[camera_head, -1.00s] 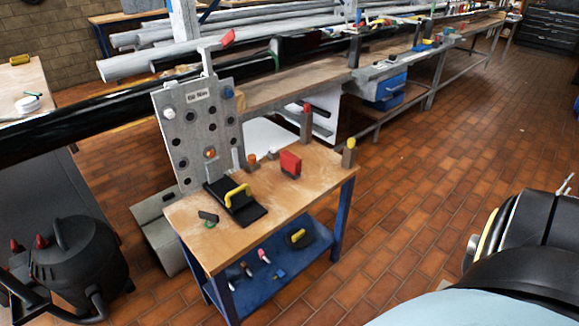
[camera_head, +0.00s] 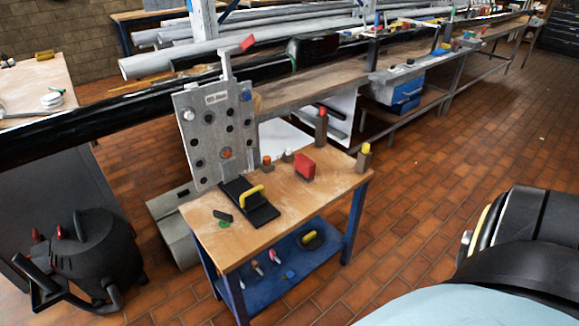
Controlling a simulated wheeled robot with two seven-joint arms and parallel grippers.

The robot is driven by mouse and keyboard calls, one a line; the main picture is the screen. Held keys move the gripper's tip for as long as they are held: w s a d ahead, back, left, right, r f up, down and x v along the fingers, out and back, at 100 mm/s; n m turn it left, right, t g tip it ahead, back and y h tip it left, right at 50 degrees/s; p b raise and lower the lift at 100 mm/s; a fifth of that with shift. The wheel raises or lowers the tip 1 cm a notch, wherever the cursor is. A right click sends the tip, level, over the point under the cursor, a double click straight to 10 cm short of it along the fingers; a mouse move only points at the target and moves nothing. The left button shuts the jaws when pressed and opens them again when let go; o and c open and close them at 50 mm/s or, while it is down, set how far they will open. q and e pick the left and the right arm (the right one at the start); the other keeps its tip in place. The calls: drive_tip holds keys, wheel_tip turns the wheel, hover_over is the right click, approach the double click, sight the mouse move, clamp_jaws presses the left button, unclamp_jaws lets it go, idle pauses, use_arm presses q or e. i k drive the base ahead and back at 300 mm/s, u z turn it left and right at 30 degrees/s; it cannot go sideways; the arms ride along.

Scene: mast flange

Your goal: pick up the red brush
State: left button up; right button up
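A red block-shaped thing with a darker grey lower part (camera_head: 305,167) stands on the wooden top of a small workbench (camera_head: 320,195); it looks like the red brush. It stands upright towards the back right of the top, with clear wood in front of it. Neither of my grippers is in view, and nothing is seen touching the red brush.
A grey plate with holes (camera_head: 213,135) stands at the bench's back left. Before it lies a black tool with yellow handle (camera_head: 252,196). Posts with red (camera_head: 321,126) and yellow (camera_head: 364,157) tops flank the brush. A black vacuum (camera_head: 85,255) stands left.

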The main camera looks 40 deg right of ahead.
sight(305, 168)
drive_tip(key=u, duration=2.85)
drive_tip(key=k, duration=2.35)
drive_tip(key=z, duration=1.95)
drive_tip(key=i, duration=0.55)
